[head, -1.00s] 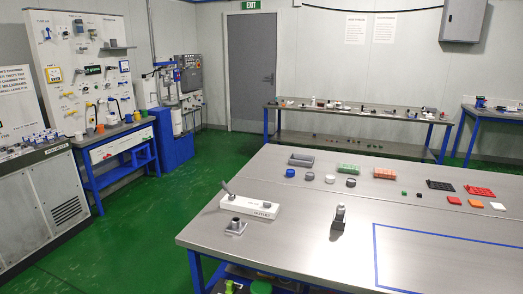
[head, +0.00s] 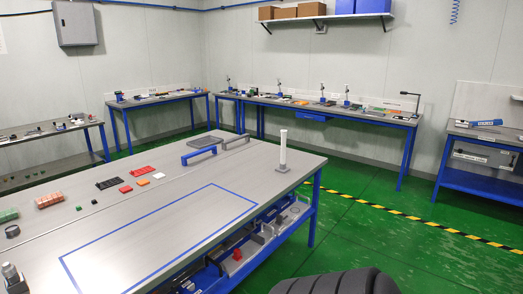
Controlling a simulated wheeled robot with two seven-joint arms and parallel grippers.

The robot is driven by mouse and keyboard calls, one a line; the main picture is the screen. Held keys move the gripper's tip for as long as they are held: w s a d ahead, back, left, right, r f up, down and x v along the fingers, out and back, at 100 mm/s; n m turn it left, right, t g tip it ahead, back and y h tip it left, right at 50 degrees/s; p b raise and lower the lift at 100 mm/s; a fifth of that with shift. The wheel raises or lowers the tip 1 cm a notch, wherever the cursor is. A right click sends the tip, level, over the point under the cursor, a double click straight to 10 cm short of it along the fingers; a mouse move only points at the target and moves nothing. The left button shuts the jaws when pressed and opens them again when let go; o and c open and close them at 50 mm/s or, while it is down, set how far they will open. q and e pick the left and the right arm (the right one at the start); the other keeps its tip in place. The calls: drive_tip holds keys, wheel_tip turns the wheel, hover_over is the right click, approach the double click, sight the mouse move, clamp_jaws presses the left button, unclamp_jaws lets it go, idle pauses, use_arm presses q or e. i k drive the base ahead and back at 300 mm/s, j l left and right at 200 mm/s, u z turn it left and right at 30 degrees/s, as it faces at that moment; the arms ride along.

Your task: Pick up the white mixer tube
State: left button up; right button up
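A slim white upright tube (head: 283,148), which looks like the mixer tube, stands in a small grey base (head: 283,168) in the head view. It is near the far right corner of the large steel-topped table (head: 225,180). Its top and most of its length are in plain sight. Neither of my grippers shows in this view, and nothing is touching the tube.
Blue handles (head: 199,155) and a dark tray (head: 206,141) lie left of the tube. Red blocks (head: 125,189) and black racks (head: 109,183) are farther left. A blue taped outline (head: 165,235) encloses bare tabletop. Green floor is open right of the table.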

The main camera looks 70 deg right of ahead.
sight(283, 154)
drive_tip(key=z, duration=2.4)
drive_tip(key=i+z, duration=0.2)
drive_tip(key=i, duration=0.25)
drive_tip(key=i+j+z, duration=0.2)
drive_tip(key=i, duration=0.25)
